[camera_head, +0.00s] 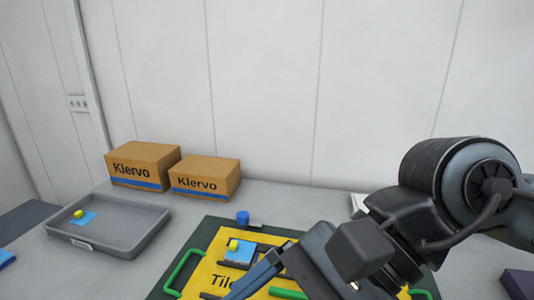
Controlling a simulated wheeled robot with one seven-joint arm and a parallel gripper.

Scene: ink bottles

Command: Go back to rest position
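My gripper (268,276) reaches in from the right, low over the yellow board (204,262) marked with partly hidden lettering. Its dark fingers run down and left, and the arm hides part of the board, so its opening is unclear. A small yellow-topped item (234,245), perhaps an ink bottle, is on a light blue square (240,255) on the board, left of the gripper. Another yellow-topped item (78,213) is on a light blue piece (84,219) in the grey tray (139,243) at left.
Two brown Klervo boxes (143,165) (205,177) stand against the back wall. A blue cylinder (243,217) stands at the board's back edge. Green handles (184,272) flank the board. A dark purple item (519,284) is at lower right. Grey table between tray and board is clear.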

